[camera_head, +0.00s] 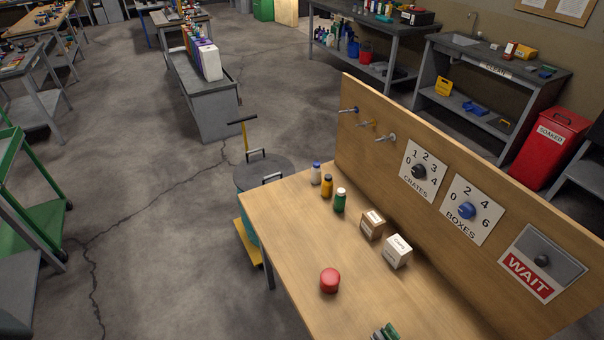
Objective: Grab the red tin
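The red tin (330,281) is a small round can with a lighter red top. It stands upright on the wooden table (290,225), near the table's left edge in the lower middle of the head view. Nothing touches it. Neither of my grippers shows in the head view.
Several small bottles (327,187) stand at the table's far end. A brown box (373,225) and a white box (398,251) stand right of the tin. A tall wooden board (450,180) with dials borders the table's right. A drum (262,172) stands beyond.

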